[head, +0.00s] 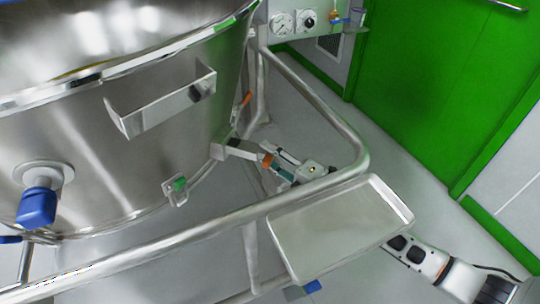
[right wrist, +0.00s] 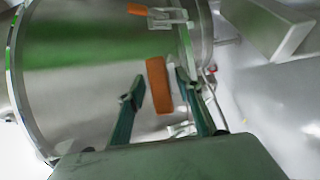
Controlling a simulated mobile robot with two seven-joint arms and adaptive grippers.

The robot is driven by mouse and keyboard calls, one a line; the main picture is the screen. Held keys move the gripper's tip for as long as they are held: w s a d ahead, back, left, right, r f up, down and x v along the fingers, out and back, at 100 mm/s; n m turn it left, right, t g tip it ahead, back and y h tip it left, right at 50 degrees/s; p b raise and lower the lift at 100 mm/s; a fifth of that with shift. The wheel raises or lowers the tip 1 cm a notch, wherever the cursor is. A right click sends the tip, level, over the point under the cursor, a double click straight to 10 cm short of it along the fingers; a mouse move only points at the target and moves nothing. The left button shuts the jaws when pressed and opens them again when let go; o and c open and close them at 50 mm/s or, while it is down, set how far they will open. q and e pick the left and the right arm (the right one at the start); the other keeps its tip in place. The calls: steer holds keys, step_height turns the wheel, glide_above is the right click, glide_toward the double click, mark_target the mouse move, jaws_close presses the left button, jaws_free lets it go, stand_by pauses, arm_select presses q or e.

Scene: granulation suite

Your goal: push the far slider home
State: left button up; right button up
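A steel vessel (head: 120,150) fills the left of the head view. Low on its right side a grey metal block (head: 240,149) sticks out with an orange end (head: 267,160). Another orange piece (head: 246,99) shows higher and farther back; I cannot tell which is the far slider. My right gripper (head: 279,168) is beside the orange end, behind the rail. In the right wrist view its fingers are apart, with an orange block (right wrist: 158,86) seen between them and gaps either side. A second orange piece (right wrist: 138,10) sits by a metal bracket. My left gripper is out of view.
A steel rail (head: 318,100) curves around the vessel, and a steel tray (head: 340,228) is at its corner, over my right arm. A bracket with a green piece (head: 180,184) is low on the vessel. Gauges (head: 282,23) and a green door (head: 440,80) are behind.

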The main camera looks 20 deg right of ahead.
jaws_close()
steer(key=w+a, duration=0.5)
steer(key=shift+w+a, duration=0.15)
steer(key=shift+a, duration=0.2)
steer(key=shift+w+a+r, duration=0.1)
steer(key=shift+c, duration=0.2)
jaws_free()
steer(key=shift+o, duration=0.2)
steer(key=shift+a, duration=0.15)
